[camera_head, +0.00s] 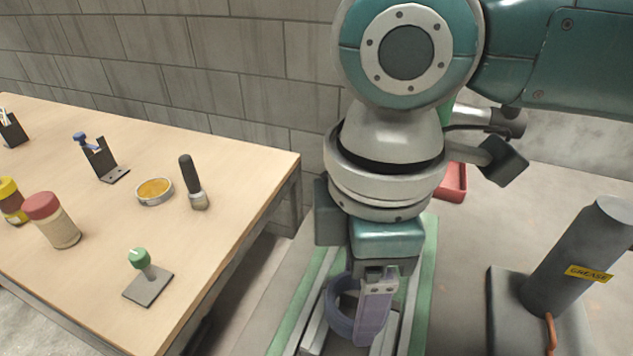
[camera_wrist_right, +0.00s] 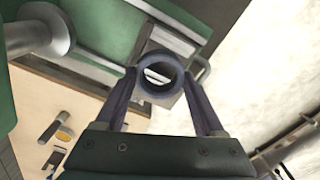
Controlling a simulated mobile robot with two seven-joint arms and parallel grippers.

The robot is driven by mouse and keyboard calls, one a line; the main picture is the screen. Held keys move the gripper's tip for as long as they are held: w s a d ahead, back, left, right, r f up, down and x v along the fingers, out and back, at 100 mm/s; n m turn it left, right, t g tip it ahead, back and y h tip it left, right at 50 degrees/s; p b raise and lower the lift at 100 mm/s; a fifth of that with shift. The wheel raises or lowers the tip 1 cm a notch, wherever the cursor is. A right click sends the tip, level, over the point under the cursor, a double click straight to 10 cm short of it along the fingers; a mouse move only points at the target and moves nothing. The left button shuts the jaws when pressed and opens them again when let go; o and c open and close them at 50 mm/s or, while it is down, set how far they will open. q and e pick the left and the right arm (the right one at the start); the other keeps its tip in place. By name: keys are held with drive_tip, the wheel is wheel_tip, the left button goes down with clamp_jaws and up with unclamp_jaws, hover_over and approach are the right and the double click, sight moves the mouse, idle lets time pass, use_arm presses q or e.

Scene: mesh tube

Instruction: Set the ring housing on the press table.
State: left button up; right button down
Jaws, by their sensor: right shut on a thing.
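The ring housing is a purple-grey ring (camera_head: 336,318) low in the middle of the head view. My right gripper (camera_head: 372,335) points down and is shut on it; a finger hides part of its right side. In the right wrist view the ring (camera_wrist_right: 160,93) sits between the two fingertips (camera_wrist_right: 160,77), with its hole facing the camera. Below it in the head view is a green-edged frame with grey rails (camera_head: 312,330), which seems to be the press. I cannot tell whether the ring touches it. My left gripper is not in view.
A wooden bench (camera_head: 225,165) at left carries a brush (camera_head: 193,180), a shallow orange-filled dish (camera_head: 154,191), a green-knobbed stand (camera_head: 145,275) and bottles. At right stands a grey grease cylinder (camera_head: 580,255) on a dark base. A red tray (camera_head: 453,182) lies behind my right arm.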

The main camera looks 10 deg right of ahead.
drive_tip(key=shift+f, duration=0.25)
drive_tip(key=shift+f+b, duration=0.4)
drive_tip(key=shift+f, duration=0.3)
idle(0.6)
drive_tip(key=shift+f, duration=0.3)
drive_tip(key=shift+f+b, duration=0.5)
drive_tip(key=shift+f, duration=0.3)
idle(0.8)
unclamp_jaws()
